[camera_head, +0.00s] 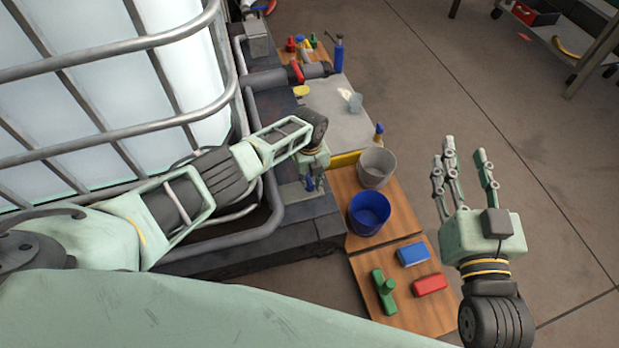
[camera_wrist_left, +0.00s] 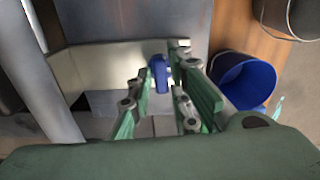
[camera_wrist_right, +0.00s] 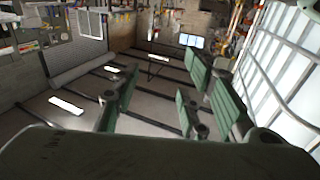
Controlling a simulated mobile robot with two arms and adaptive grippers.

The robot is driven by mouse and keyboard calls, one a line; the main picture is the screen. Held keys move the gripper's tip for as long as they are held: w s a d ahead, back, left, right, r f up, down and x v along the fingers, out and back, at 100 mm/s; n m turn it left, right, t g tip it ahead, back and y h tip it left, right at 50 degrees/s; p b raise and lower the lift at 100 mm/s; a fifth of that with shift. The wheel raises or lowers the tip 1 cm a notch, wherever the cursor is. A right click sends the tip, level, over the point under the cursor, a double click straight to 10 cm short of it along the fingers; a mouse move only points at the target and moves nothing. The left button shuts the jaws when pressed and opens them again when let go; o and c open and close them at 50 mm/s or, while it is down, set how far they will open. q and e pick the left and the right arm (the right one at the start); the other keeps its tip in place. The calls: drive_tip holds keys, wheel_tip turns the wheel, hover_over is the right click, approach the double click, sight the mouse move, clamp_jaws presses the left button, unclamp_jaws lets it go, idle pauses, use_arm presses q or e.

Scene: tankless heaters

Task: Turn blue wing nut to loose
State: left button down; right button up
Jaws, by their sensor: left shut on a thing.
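The blue wing nut (camera_head: 309,184) is at the front end of the dark frame beside the caged tank, partly hidden by my left gripper (camera_head: 313,168). In the left wrist view the blue wing nut (camera_wrist_left: 160,73) stands upright between the fingers of my left gripper (camera_wrist_left: 167,62), which is shut on it. Behind it is a pale metal plate (camera_wrist_left: 100,68). My right gripper (camera_head: 467,165) is open and empty over the bare floor at the right, and its spread fingers (camera_wrist_right: 160,95) show in the right wrist view with nothing between them.
The caged white tank (camera_head: 90,85) fills the left. To the right of the frame are a grey bucket (camera_head: 376,166), a blue bucket (camera_head: 369,213), and a wooden board (camera_head: 430,306) with green, blue and red blocks. Bottles stand farther back. Open floor lies at the right.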

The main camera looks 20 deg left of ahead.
use_arm(q)
drive_tip(key=n, duration=0.3)
drive_tip(key=shift+s+f, duration=0.1)
drive_tip(key=shift+a+n, duration=0.1)
drive_tip(key=shift+n, duration=0.9)
drive_tip(key=n+p, duration=0.1)
drive_tip(key=n, duration=0.5)
drive_tip(key=shift+s, duration=0.1)
drive_tip(key=n, duration=0.6)
drive_tip(key=shift+n+p, duration=0.3)
drive_tip(key=n, duration=0.4)
drive_tip(key=shift+d+n, duration=0.2)
drive_tip(key=shift+n, duration=0.1)
drive_tip(key=n, duration=0.4)
drive_tip(key=shift+d, duration=0.1)
drive_tip(key=n, duration=1.4)
drive_tip(key=shift+w+n, duration=0.2)
drive_tip(key=shift+n, duration=0.8)
use_arm(e)
wheel_tip(320, 180, down, 8)
drive_tip(key=s+d+g+h, duration=0.1)
drive_tip(key=s+g, duration=0.1)
drive_tip(key=g, duration=0.2)
drive_tip(key=shift+d+g+h, duration=0.3)
drive_tip(key=shift+d, duration=0.05)
drive_tip(key=shift+s+f, duration=0.15)
use_arm(q)
drive_tip(key=shift+w, duration=0.1)
